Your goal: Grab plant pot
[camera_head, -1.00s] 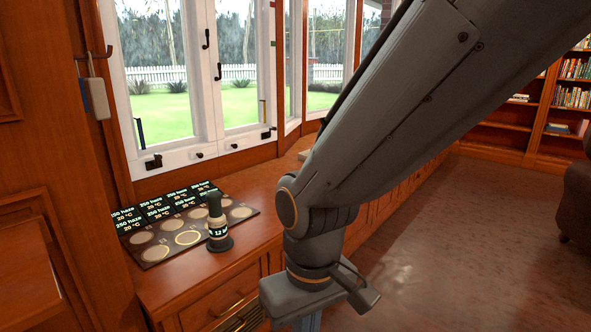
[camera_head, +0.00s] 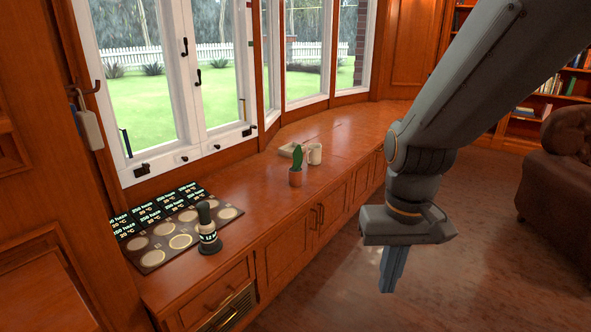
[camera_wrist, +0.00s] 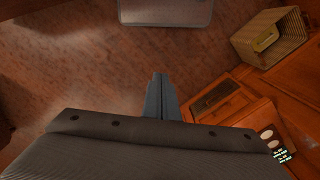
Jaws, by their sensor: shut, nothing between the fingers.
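A small terracotta plant pot (camera_head: 295,178) with a green cactus (camera_head: 297,157) stands upright on the wooden window counter in the head view. My gripper (camera_head: 390,283) hangs pointing down over the floor, to the right of the counter front and apart from the pot. Its fingers are together and hold nothing. In the wrist view the closed fingers (camera_wrist: 160,98) show above the floor, and the pot is not seen there.
A brown leather armchair (camera_head: 558,185) is at right. Bare counter lies between the panel and pot.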

